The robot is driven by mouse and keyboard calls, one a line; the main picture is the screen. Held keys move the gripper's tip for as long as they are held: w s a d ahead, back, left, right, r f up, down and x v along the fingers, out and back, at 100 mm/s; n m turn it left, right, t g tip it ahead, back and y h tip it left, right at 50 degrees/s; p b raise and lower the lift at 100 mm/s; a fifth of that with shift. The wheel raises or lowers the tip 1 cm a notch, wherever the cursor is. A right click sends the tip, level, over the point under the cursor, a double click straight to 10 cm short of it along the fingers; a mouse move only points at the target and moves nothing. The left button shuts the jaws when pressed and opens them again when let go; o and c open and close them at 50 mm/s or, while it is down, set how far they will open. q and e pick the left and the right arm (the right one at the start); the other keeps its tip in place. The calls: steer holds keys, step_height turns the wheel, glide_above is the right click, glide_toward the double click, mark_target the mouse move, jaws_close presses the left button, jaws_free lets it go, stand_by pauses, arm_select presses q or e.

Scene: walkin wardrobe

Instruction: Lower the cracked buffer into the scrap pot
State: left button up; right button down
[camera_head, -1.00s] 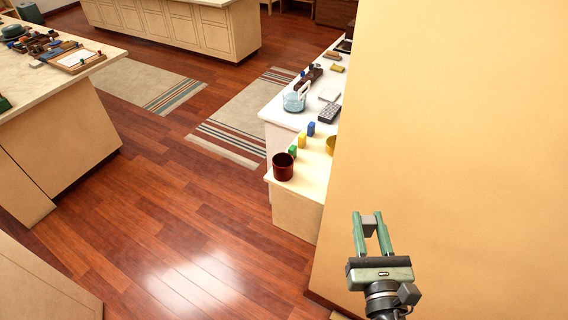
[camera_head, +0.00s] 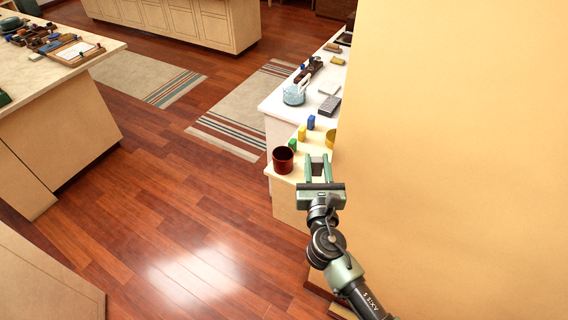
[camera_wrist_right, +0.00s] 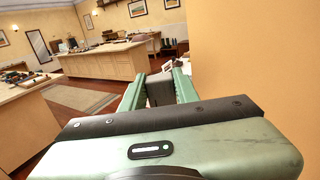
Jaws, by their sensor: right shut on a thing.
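My right gripper (camera_head: 318,168) reaches over the near end of the counter, just right of a dark red pot (camera_head: 283,160). It is shut on a small grey block (camera_wrist_right: 159,89), which shows between the fingers in the right wrist view. That block looks like the buffer; no crack can be made out. In the head view the held block (camera_head: 317,169) is small and partly hidden by the fingers. The pot stands upright at the counter's front left corner, its opening facing up. I cannot tell which pot is the scrap pot by any label. My left gripper is not in view.
Small green (camera_head: 292,145), yellow (camera_head: 302,132) and blue (camera_head: 311,122) blocks stand behind the pot. A glass vessel (camera_head: 294,95) and a grey block (camera_head: 329,106) sit farther back.

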steer(key=w+a+f+b, duration=0.2)
steer(key=w+f+b, duration=0.1)
steer(key=w+b, duration=0.2)
steer(key=w+a+f+b, duration=0.3)
steer(key=w+b, duration=0.2)
steer(key=w, duration=0.1)
steer(key=w+a+f+b, duration=0.3)
steer(key=w+b, duration=0.2)
steer(key=shift+w+a+f+b, duration=0.1)
steer(key=shift+w+f+b, duration=0.15)
steer(key=shift+w+b, duration=0.15)
steer(key=shift+w+a+b, duration=0.25)
steer(key=shift+w+b, duration=0.2)
steer(key=shift+w+b, duration=0.65)
steer(key=shift+w, duration=0.2)
steer(key=shift+f, duration=0.1)
